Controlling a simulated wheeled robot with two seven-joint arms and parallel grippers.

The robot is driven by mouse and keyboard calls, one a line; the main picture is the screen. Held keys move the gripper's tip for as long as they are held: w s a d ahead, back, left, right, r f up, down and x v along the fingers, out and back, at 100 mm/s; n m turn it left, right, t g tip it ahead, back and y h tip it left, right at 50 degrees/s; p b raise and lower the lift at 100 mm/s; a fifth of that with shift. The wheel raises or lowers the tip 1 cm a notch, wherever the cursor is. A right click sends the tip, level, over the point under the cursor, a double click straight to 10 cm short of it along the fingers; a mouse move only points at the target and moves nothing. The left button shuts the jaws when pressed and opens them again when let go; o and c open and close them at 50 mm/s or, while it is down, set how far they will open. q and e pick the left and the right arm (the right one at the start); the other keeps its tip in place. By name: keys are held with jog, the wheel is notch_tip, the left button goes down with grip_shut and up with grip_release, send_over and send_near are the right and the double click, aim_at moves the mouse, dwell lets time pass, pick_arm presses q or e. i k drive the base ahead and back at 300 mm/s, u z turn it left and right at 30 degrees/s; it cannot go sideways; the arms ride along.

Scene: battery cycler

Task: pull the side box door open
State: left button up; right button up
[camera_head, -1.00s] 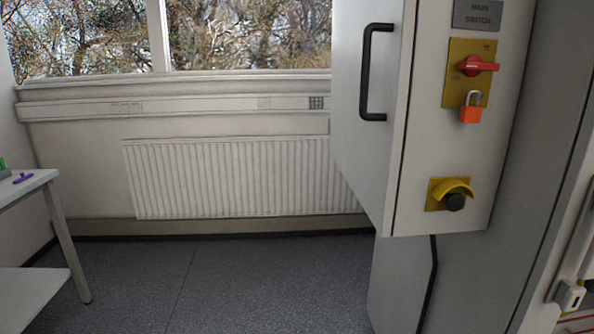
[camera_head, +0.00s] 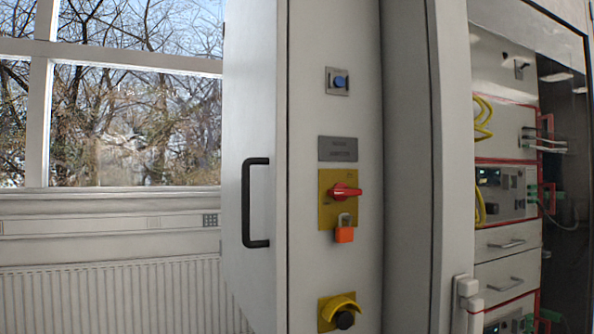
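The side box (camera_head: 365,100) is a tall light grey box on the side of the cabinet. Its door (camera_head: 248,110) is the grey panel on the left face, with a black bar handle (camera_head: 247,203) standing upright on it. I cannot tell from this angle whether the door is fully closed. The front face carries a blue button (camera_head: 339,82), a red rotary switch (camera_head: 344,190) with an orange padlock (camera_head: 344,234), and a black knob (camera_head: 344,319) under a yellow guard. Neither of my grippers is in view.
To the right stands a rack cabinet (camera_head: 452,130) with instruments, yellow cables (camera_head: 483,118) and drawers (camera_head: 507,243) visible inside. Behind the box on the left are a window (camera_head: 130,120) and a radiator (camera_head: 110,298). The space before the handle looks clear.

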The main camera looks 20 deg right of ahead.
aim_at(252, 244)
jog(key=u, duration=1.35)
jog(key=i, duration=2.85)
jog(key=z, duration=3.15)
